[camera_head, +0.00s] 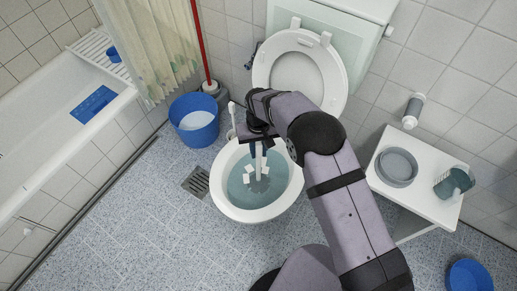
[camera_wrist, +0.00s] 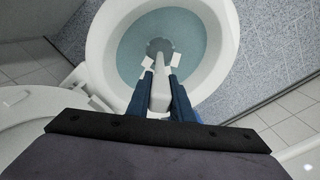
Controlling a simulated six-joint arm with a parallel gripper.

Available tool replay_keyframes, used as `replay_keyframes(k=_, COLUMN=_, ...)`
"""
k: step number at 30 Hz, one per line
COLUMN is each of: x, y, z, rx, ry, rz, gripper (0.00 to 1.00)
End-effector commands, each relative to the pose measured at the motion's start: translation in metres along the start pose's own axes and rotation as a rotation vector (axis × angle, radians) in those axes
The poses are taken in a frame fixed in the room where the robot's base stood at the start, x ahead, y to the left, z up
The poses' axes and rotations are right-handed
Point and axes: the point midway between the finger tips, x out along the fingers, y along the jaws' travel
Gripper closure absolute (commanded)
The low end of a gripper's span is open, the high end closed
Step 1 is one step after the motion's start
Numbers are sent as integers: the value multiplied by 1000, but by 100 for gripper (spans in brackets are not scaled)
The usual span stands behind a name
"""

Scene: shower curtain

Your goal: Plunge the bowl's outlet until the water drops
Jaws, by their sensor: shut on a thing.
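The toilet bowl (camera_head: 222,201) stands open with its lid and seat raised. Blue-green water (camera_head: 275,194) fills much of it; the bowl also shows in the wrist view (camera_wrist: 222,75). My gripper (camera_head: 259,172) reaches down into the bowl. Its dark blue fingers with white tips are shut on a pale handle (camera_wrist: 160,92), which points down at the bowl's bottom. A dark grey round patch (camera_wrist: 159,47) lies at the handle's lower end, over the outlet area. I cannot tell whether this is a plunger cup or the outlet itself.
A blue bucket (camera_head: 194,133) stands left of the toilet, with a red-handled tool (camera_head: 200,45) behind it. A floor drain (camera_head: 196,182) lies beside the bowl. A white side table (camera_head: 419,196) on the right holds a grey dish (camera_head: 397,167). The bathtub (camera_head: 50,150) is far left.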

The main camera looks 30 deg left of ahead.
Motion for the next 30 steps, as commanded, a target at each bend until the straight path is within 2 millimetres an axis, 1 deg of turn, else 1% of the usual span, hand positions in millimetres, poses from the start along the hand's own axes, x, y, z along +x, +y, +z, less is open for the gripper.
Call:
replay_keyframes(k=1, x=4, y=0, z=0, rx=0, ry=1, rz=0, gripper=100)
replay_keyframes(k=22, x=35, y=0, z=0, rx=0, ry=1, rz=0, gripper=100)
replay_keyframes(k=30, x=40, y=0, z=0, rx=0, ry=2, rz=0, gripper=100)
